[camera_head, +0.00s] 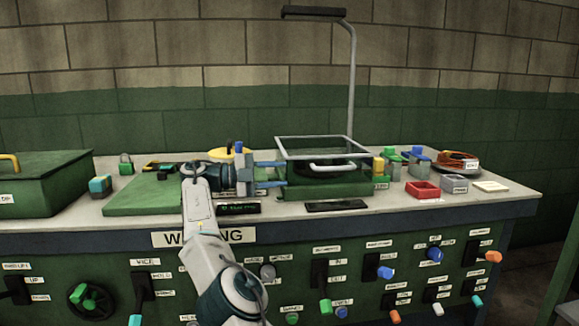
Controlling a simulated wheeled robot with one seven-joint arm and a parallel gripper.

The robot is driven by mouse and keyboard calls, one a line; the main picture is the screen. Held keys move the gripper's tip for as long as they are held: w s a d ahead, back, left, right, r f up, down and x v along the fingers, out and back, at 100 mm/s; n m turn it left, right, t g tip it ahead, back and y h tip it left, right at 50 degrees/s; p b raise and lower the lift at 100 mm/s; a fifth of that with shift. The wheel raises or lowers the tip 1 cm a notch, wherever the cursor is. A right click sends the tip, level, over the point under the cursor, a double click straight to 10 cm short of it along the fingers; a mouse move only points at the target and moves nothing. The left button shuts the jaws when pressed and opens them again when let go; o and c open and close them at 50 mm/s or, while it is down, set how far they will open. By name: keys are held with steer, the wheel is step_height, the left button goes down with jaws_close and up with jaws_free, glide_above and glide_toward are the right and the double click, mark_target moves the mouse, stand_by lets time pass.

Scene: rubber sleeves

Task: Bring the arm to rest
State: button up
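My arm (200,208) reaches up from the bottom of the view over the front of the bench. My gripper (277,174) points right, just left of the clear-walled green box (322,187). Its two blue fingers are spread apart, and I see nothing held between them. Whether the fingertips touch the box cannot be told. The wrist hides part of the green mat (140,200) and part of a yellow round thing (228,152) behind it.
The bench (480,203) has a front panel of knobs and levers. A green case (40,185) stands left. A red tray (423,190), a grey tray (455,184) and an orange cable coil (457,159) lie right. A lamp post (351,90) rises behind the box.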

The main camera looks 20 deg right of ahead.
steer(key=shift+a, duration=0.15)
steer(key=s+d+r+n+t+y+p, duration=0.1)
steer(key=s+d+r+n+y+p, duration=0.2)
steer(key=s+d+n+y+p, duration=0.45)
steer(key=s+d+r+n+y+p, duration=0.25)
steer(key=s+d+n+p, duration=0.25)
steer(key=d, duration=0.5)
steer(key=s+a+n+t+y+p, duration=0.4)
steer(key=s+a+n+y+p, duration=0.3)
steer(key=s+a+n+p, duration=0.9)
steer(key=s+a+n, duration=0.5)
steer(key=s+a, duration=0.2)
steer(key=s, duration=0.4)
steer(key=shift+r+t+y, duration=0.3)
steer(key=shift+r+y, duration=0.1)
